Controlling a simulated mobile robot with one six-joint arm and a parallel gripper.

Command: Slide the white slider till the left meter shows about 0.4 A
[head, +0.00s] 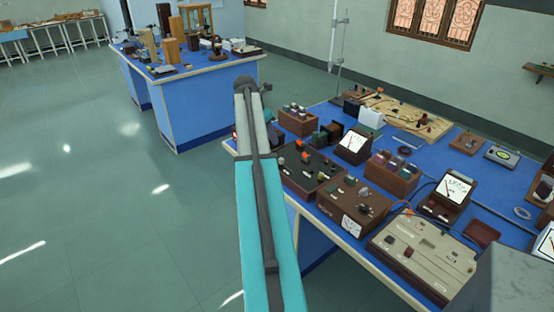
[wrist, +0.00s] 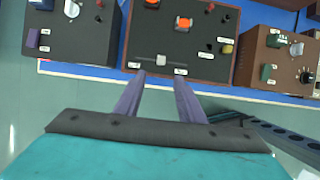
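A dark panel box with a brown rim (wrist: 185,45) lies ahead of my gripper in the wrist view. A small pale piece, likely the white slider (wrist: 160,65), sits near its front edge between two white labels. My gripper (wrist: 160,77) is open and empty. Its two fingers point at that front edge, one on each side of the pale piece; contact cannot be told. In the head view, a meter with a white dial (head: 354,142) and another (head: 454,188) stand on the blue bench. Their readings are too small to tell. My gripper is not visible there.
A dark box with knobs (wrist: 75,30) stands at left and a brown box (wrist: 280,60) at right in the wrist view. The blue bench (head: 480,140) is crowded with instruments. A second blue bench (head: 205,90) stands behind. The floor (head: 100,200) at left is clear.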

